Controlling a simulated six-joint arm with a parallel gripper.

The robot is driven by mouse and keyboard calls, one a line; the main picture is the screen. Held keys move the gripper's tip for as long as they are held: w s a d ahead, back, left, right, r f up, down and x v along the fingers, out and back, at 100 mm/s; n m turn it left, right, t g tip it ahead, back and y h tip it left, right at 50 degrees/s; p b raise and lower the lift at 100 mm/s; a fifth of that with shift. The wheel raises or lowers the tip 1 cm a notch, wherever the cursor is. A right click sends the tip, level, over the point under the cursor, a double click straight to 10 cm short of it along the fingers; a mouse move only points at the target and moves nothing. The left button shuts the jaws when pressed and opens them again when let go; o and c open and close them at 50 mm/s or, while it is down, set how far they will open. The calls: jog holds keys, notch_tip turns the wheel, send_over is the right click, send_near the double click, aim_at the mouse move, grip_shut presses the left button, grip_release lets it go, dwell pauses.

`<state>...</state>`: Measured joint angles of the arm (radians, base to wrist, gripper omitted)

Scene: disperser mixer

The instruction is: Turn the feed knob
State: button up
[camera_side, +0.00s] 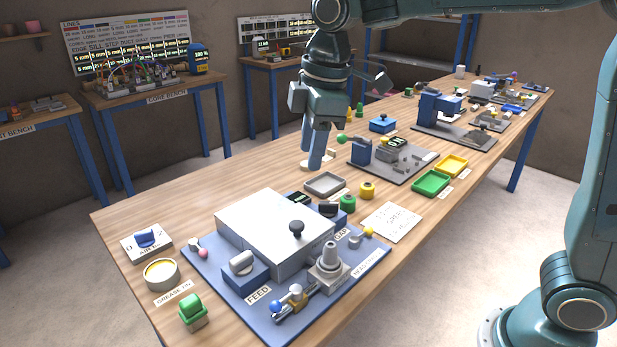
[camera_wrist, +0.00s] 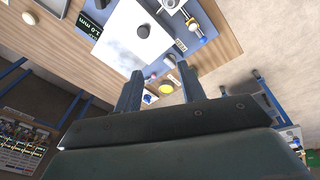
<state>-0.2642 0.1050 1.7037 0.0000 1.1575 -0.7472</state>
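The feed knob (camera_side: 241,262) is a light grey rounded knob on a blue box, beside the FEED label (camera_side: 258,295), at the front left of the mixer's blue base plate. My gripper (camera_side: 311,160) points down above the table, behind the mixer and well away from the knob. In the wrist view its two fingers (camera_wrist: 160,88) stand apart with nothing held between them.
The white mixer housing (camera_side: 270,225) with a black knob (camera_side: 297,229) stands between my gripper and the feed knob. A nozzle-like grey post (camera_side: 329,256) and a blue-ended lever (camera_side: 290,301) are close to the right. The grease tin (camera_side: 162,273) and a green rocker (camera_side: 192,308) stand left.

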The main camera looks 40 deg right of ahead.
aim_at(241, 257)
jog(key=w+a+f+n+g, duration=0.2)
jog(key=w+a+f+n, duration=0.4)
jog(key=w+a+f, duration=0.2)
jog(key=w+a, duration=0.1)
jog(key=a, duration=0.1)
jog(key=shift+a+f+h, duration=0.2)
jog(key=shift+a+h, duration=0.1)
jog(key=shift+f, duration=0.1)
notch_tip(241, 257, down, 14)
jog(key=shift+r, duration=0.2)
dwell(0.4)
grip_shut()
